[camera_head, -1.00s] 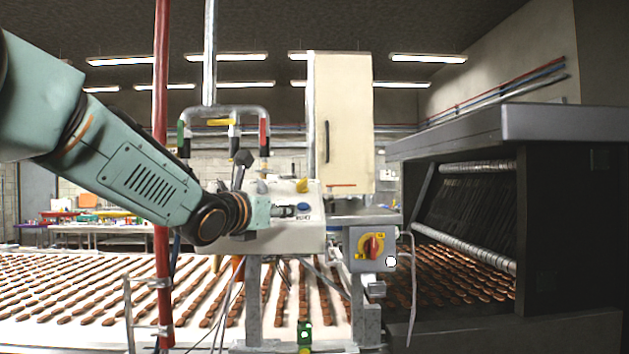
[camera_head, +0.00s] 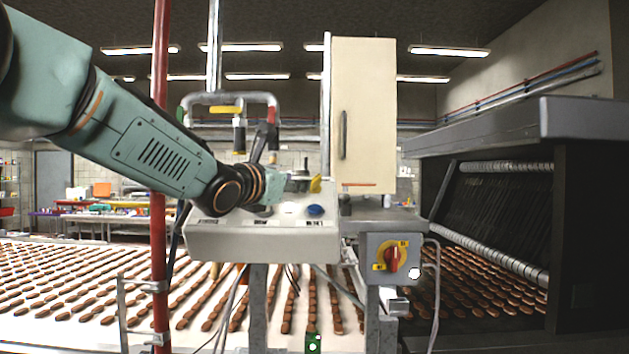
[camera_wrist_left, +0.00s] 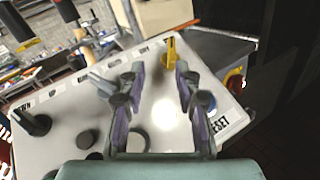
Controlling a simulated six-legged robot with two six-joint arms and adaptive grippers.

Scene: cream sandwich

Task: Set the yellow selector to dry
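The yellow selector (camera_head: 316,184) is a small upright knob on the sloped top of the white control box (camera_head: 262,244). It also shows in the left wrist view (camera_wrist_left: 170,52), beyond the fingertips and nearer the right finger; contact cannot be made out. Its small setting labels are not readable. My left gripper (camera_head: 300,184) is just left of the selector in the head view. In the left wrist view, the left gripper (camera_wrist_left: 159,68) has its two fingers apart with nothing held between them. My right gripper is not in view.
A blue button (camera_head: 316,210) sits beside the selector, and a black knob (camera_wrist_left: 36,122) is at the panel's left. A red-yellow switch (camera_head: 393,257) hangs below right. A cream cabinet (camera_head: 365,120) rises behind.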

